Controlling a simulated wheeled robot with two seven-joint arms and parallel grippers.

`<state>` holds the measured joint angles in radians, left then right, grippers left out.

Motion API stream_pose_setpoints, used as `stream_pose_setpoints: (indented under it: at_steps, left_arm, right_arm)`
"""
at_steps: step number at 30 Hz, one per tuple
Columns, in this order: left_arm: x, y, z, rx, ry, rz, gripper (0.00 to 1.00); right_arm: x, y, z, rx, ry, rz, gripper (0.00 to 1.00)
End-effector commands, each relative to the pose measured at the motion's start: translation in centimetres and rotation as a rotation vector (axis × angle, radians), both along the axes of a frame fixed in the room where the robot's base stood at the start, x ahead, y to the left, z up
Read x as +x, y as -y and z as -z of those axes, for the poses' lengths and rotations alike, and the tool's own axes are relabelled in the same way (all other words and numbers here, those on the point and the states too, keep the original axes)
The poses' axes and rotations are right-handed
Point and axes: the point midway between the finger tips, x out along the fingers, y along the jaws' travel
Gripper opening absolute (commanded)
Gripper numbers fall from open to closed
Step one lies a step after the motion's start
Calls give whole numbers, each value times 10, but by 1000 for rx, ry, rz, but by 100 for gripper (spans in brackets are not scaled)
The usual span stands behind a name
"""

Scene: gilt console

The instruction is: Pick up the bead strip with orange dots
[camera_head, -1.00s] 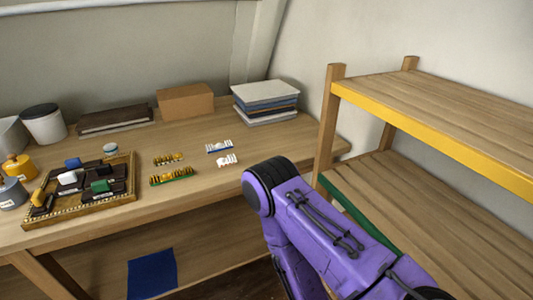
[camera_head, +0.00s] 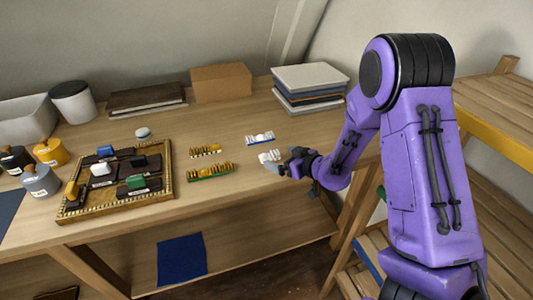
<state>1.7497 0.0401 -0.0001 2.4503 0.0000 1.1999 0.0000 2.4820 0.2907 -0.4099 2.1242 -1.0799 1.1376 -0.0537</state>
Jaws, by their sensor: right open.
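Several small bead strips lie on the wooden table. One is gold with no clear base colour (camera_head: 205,151), one is gold on a green base (camera_head: 210,172), one is white on a blue base (camera_head: 260,139), and one is white (camera_head: 269,156). Orange dots are too small to make out on any of them. My right gripper (camera_head: 280,163) is open, low over the table just right of the white strip, its fingers close to that strip's near side. I cannot tell whether they touch. My left gripper is out of view.
A gilt-edged tray (camera_head: 119,209) with dark blocks and coloured handles stands to the left. A cardboard box (camera_head: 221,83) and a stack of books (camera_head: 310,88) are at the back. A shelf (camera_head: 495,135) stands at the right.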

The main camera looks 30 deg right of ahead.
Motion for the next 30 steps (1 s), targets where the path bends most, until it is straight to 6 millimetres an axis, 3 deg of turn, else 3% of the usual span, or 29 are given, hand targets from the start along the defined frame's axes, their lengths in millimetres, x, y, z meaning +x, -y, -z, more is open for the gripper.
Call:
stream_pose_setpoints:
  at_steps: [10, 18, 19, 23, 30]
  left_arm:
    - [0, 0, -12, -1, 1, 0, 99]
    - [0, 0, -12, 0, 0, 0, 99]
    - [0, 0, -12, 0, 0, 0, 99]
    - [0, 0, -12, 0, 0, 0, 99]
    - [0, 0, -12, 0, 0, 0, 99]
  right_arm:
    - [48, -7, 19, 1, -3, 2, 100]
    - [55, -9, 23, 2, -2, 0, 100]
    - [55, -9, 23, 2, -2, 0, 94]
    - [55, -10, 23, 2, -2, 0, 51]
    - [55, -10, 23, 2, -2, 0, 46]
